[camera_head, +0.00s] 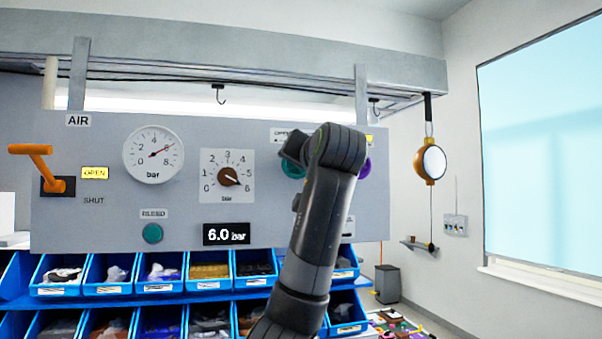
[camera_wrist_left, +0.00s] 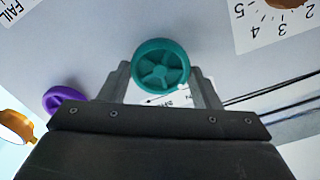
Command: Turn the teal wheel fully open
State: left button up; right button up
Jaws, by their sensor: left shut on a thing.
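The teal wheel (camera_head: 291,169) is on the grey panel, right of the dial knob. In the head view my arm hides most of it. In the left wrist view the teal wheel (camera_wrist_left: 160,66) shows whole, a spoked round wheel with a thick rim. My left gripper (camera_wrist_left: 162,82) has a finger on each side of it and is shut on it. In the head view the fingers are hidden behind my dark arm. A label with an arrow above the wheel starts with "OPEN" and is partly covered. My right gripper is not in view.
A purple wheel (camera_wrist_left: 65,98) is close beside the teal one. The panel also has a round gauge (camera_head: 153,154), a black-brown knob (camera_head: 228,176) near 6, an orange lever (camera_head: 50,180), a green bleed button (camera_head: 152,233) and a display (camera_head: 226,234) reading 6.0 bar. Blue bins (camera_head: 108,289) stand below.

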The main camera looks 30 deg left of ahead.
pick_arm(q)
jog(key=shift+s+a+f+n+b, duration=0.15)
jog(key=shift+n+b, duration=1.1)
jog(key=shift+n, duration=3.8)
jog(key=shift+w+d+f+n+b, duration=0.1)
jog(key=shift+n+b, duration=1.1)
jog(key=shift+n, duration=3.9)
jog(key=shift+s+a+f+n+b, duration=0.15)
jog(key=shift+n+b, duration=1.1)
jog(key=shift+n, duration=3.8)
jog(key=shift+w, duration=0.1)
jog(key=o, duration=1)
jog(key=shift+d+r, duration=0.1)
